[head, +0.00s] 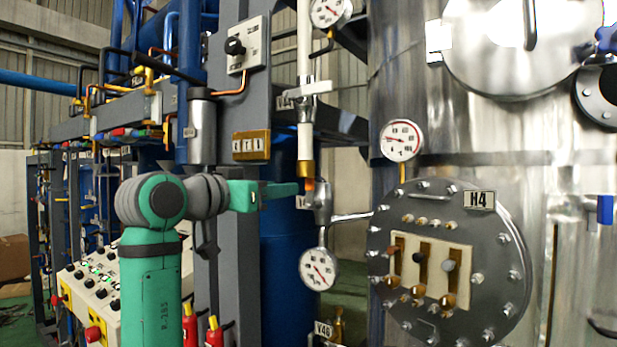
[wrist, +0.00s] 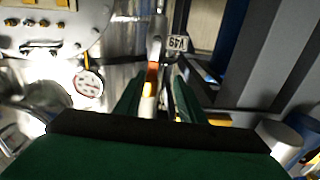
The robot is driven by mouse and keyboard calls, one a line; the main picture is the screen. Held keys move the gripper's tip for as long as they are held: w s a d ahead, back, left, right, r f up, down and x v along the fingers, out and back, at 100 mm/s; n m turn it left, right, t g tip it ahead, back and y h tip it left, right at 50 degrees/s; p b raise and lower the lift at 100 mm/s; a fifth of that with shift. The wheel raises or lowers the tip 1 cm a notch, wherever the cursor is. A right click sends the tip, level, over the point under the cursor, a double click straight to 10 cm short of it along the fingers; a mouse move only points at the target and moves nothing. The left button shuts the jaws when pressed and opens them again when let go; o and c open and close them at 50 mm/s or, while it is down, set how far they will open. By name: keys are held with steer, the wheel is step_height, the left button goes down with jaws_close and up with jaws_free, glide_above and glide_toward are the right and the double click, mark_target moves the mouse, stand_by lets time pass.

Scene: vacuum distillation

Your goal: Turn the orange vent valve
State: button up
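The orange vent valve (head: 310,184) shows as a small orange piece below a brass fitting on the white vertical pipe. In the wrist view the orange piece (wrist: 152,68) lies between my fingertips, with a yellow-gold part just below it in the picture. My gripper (head: 290,188) is green and reaches in from the left at the valve's height, its tips close to it. In the wrist view my gripper (wrist: 159,75) is open, one finger on each side of the orange piece. I cannot tell whether either finger touches it.
A pressure gauge (head: 319,269) hangs just below the valve and another gauge (head: 402,140) sits to the right. A round flange marked H4 (head: 479,201) bulges from the steel tank. A grey column (head: 237,290) stands behind my arm. A V49 tag (wrist: 177,43) is near the fingertips.

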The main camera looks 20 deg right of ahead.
mark_target(309, 175)
steer(key=shift+m, duration=0.4)
steer(key=w+d+r, duration=0.1)
steer(key=d, duration=0.2)
steer(key=w+d, duration=0.2)
steer(key=d, duration=0.1)
steer(key=w+d+r, duration=0.1)
steer(key=w+d, duration=0.1)
steer(key=d, duration=0.1)
steer(key=shift+w+r, duration=0.1)
steer(key=shift+r, duration=0.25)
jaws_close()
